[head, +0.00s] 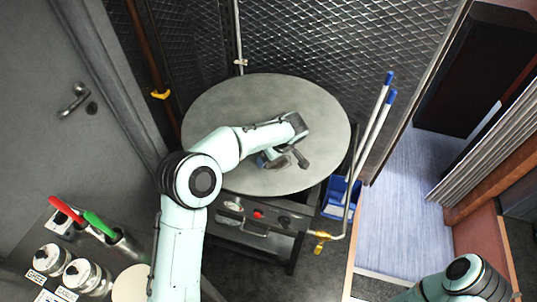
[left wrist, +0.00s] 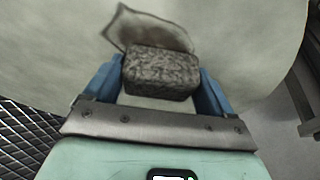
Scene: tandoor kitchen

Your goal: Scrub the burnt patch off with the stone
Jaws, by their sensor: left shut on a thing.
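The stone (left wrist: 160,74) is a rough, speckled grey block in the left wrist view. My left gripper (left wrist: 162,80) is shut on it, with a blue finger on each side. The burnt patch (left wrist: 150,31) is a brownish area with a dark, irregular outline on the pale round plate (left wrist: 245,40), just beyond the stone. The stone overlaps its near edge in the picture; I cannot tell whether it touches the plate. In the head view my left gripper (head: 272,160) is low over the round plate (head: 225,105), and my wrist partly hides the stone and patch. My right gripper is out of view.
A mesh screen (head: 320,45) stands behind the plate. A blue caddy (head: 340,195) with two white-handled tools (head: 372,125) is at its right, near a yellow-handled valve (head: 320,243). Jars (head: 85,277) and red- and green-handled utensils (head: 98,222) are at lower left.

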